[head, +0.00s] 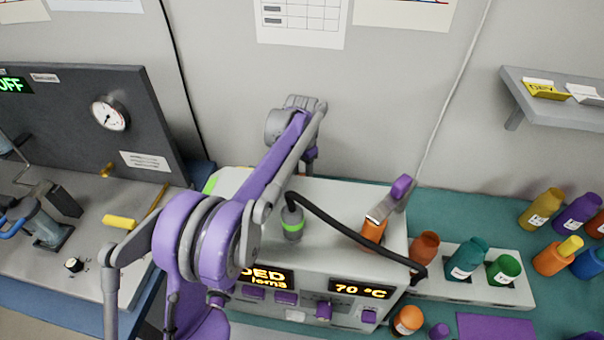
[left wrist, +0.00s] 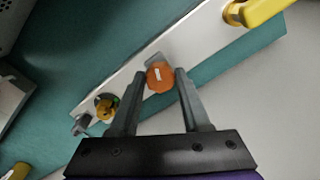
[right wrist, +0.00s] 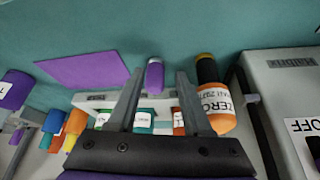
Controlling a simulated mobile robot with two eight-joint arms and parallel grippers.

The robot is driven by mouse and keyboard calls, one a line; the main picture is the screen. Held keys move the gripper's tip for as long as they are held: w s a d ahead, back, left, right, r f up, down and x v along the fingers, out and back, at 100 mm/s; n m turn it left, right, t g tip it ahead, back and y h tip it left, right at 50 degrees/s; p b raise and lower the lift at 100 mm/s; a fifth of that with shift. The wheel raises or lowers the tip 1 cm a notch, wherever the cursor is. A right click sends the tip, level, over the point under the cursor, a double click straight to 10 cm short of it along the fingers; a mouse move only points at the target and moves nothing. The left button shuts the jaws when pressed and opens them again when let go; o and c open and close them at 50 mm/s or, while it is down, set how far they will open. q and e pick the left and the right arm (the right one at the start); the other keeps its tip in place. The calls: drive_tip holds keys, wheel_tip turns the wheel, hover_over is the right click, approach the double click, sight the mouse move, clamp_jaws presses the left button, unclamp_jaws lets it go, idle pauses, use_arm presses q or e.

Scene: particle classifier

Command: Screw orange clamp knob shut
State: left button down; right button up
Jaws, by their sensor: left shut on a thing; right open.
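An orange knob (left wrist: 160,77) with a small white mark sits between the fingertips of my left gripper (left wrist: 160,74) in the left wrist view. The gripper is shut on it. A long white plate (left wrist: 205,42) passes behind the knob; how the knob joins it is hard to see. My right gripper (right wrist: 155,80) is open in the right wrist view. A purple-topped object (right wrist: 155,74) appears between its fingers, apparently beyond them. I cannot make out either gripper's fingertips in the head view. An orange block (head: 373,232) shows at the right end of the white machine (head: 325,195).
A purple mat (right wrist: 85,72) lies left. A white rack (head: 515,290) holds several bottles. A black hose (head: 355,232) arches over the machine. A yellow part (left wrist: 265,10) sits on the plate's end.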

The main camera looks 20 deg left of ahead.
use_arm(q)
drive_tip(key=m, duration=0.7)
drive_tip(key=shift+p, duration=0.3)
use_arm(e)
drive_tip(key=shift+r, duration=0.35)
use_arm(q)
drive_tip(key=m, duration=0.6)
drive_tip(key=shift+m, duration=0.4)
use_arm(e)
drive_tip(key=shift+w+r, duration=0.1)
drive_tip(key=shift+r, duration=0.1)
use_arm(q)
drive_tip(key=m, duration=0.7)
drive_tip(key=shift+w+p, duration=0.1)
drive_tip(key=shift+p, duration=0.2)
use_arm(e)
drive_tip(key=shift+r, duration=0.15)
use_arm(q)
drive_tip(key=m, duration=0.6)
drive_tip(key=shift+m, duration=0.4)
use_arm(e)
drive_tip(key=shift+r, duration=0.1)
use_arm(q)
drive_tip(key=shift+c, duration=1.8)
unclamp_jaws()
drive_tip(key=shift+r, duration=0.15)
